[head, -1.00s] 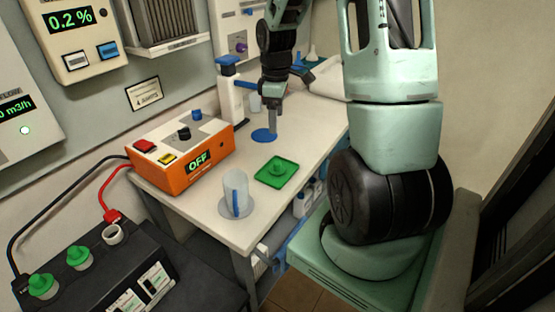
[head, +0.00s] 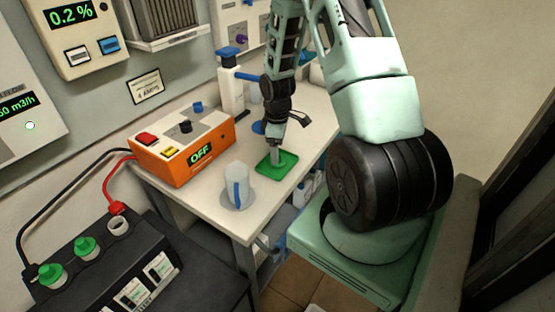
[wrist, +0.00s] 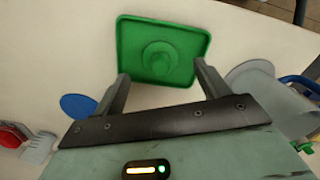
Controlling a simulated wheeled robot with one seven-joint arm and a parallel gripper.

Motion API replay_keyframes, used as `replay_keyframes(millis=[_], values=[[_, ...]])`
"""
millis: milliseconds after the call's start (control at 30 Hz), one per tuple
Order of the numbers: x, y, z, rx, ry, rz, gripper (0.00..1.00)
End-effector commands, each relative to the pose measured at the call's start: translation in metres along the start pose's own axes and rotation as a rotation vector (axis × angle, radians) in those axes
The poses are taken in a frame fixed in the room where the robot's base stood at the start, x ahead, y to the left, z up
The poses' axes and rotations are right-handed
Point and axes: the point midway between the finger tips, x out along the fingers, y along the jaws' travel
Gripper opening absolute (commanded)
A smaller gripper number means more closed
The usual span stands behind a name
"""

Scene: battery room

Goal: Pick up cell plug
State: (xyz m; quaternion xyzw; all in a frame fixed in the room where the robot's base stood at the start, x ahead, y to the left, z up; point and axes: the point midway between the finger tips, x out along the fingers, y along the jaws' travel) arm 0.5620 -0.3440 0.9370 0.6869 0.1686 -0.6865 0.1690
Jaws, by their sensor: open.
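The green cell plug (wrist: 159,60) sits on a green square tray (wrist: 190,35) on the bench. In the head view the tray (head: 290,158) shows near the bench's right edge, and my gripper hides most of the plug. My gripper (wrist: 160,82) is open and empty. In the wrist view its fingers point toward the near edge of the tray, with the plug ahead between them. In the head view my gripper (head: 275,155) is over the tray. The exact height above it is hard to tell. Two similar green plugs (head: 86,246) sit on the black battery (head: 150,255), beside an open white port (head: 118,225).
A clear jug with a blue stripe (head: 238,185) stands close to the tray. An orange charger box (head: 185,150) reading OFF is to the left. A blue disc (wrist: 78,106) lies on the bench. A white bottle with a blue top (head: 230,85) stands behind.

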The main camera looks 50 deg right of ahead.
Motion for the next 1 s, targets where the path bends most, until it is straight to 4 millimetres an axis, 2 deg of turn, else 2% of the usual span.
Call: replay_keyframes(millis=[267, 567, 733, 767, 1000], values=[[0.031, -0.001, 0.001, 0.001, -0.001, -0.002, 0.75], [0.035, -0.001, 0.001, 0.001, 0.0, 0.0, 0.75], [0.035, -0.001, 0.001, 0.001, 0.0, 0.0, 0.3], [0.035, -0.001, 0.001, 0.001, 0.0, 0.0, 0.27], [0.035, -0.001, 0.001, 0.001, 0.0, -0.001, 0.26]])
